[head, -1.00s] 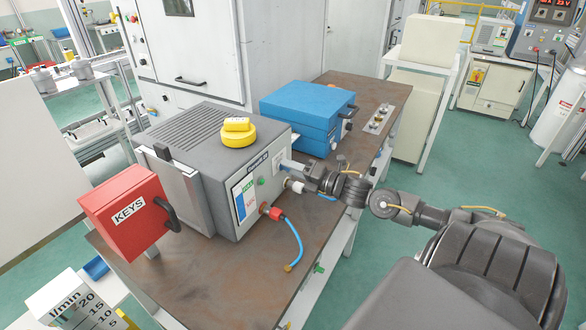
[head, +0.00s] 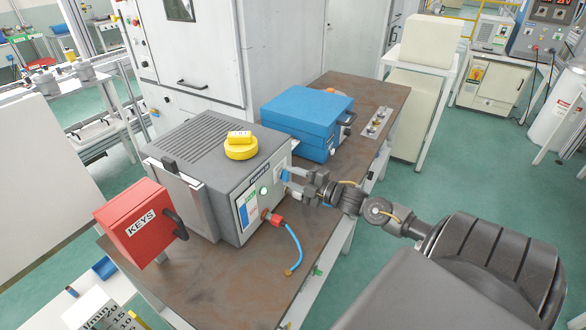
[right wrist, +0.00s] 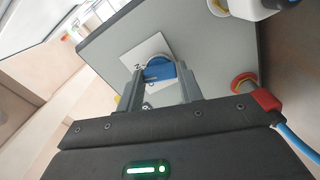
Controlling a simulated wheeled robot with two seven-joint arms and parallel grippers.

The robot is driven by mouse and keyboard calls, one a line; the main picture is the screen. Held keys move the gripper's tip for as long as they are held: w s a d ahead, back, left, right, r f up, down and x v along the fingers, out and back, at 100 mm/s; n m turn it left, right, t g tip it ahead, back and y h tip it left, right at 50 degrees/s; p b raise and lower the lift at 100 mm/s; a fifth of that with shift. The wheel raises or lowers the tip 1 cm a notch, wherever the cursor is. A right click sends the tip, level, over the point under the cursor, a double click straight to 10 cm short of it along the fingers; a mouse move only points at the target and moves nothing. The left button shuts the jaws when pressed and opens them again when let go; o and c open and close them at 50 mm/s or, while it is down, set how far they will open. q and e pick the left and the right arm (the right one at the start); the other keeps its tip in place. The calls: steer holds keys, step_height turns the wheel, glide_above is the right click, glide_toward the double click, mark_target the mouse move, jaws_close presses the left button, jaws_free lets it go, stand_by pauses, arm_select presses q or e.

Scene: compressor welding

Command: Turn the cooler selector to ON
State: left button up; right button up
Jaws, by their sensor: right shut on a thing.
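The cooler is a grey box (head: 205,180) with a vented top on the brown bench. Its selector is a blue knob (right wrist: 160,72) on a white plate (right wrist: 141,50) on the front face. The lettering on the plate is too small and partly covered to read. My right gripper (right wrist: 162,80) is shut on the blue knob, one finger on each side. In the head view, my right gripper (head: 292,181) reaches the front face from the right and hides most of the knob. A round pale-green lamp (head: 264,190) is on the same face. My left gripper is not in view.
A red-collared connector (head: 276,219) with a blue hose (head: 297,247) sticks out below the gripper. A red KEYS box (head: 140,222) stands at the left and a blue case (head: 308,113) behind. The bench front is mostly clear.

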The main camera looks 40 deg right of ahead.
steer(key=shift+m+p, duration=0.6)
steer(key=shift+m, duration=0.5)
steer(key=o, duration=1)
steer(key=shift+b+v, duration=1.25)
steer(key=shift+v, duration=4.2)
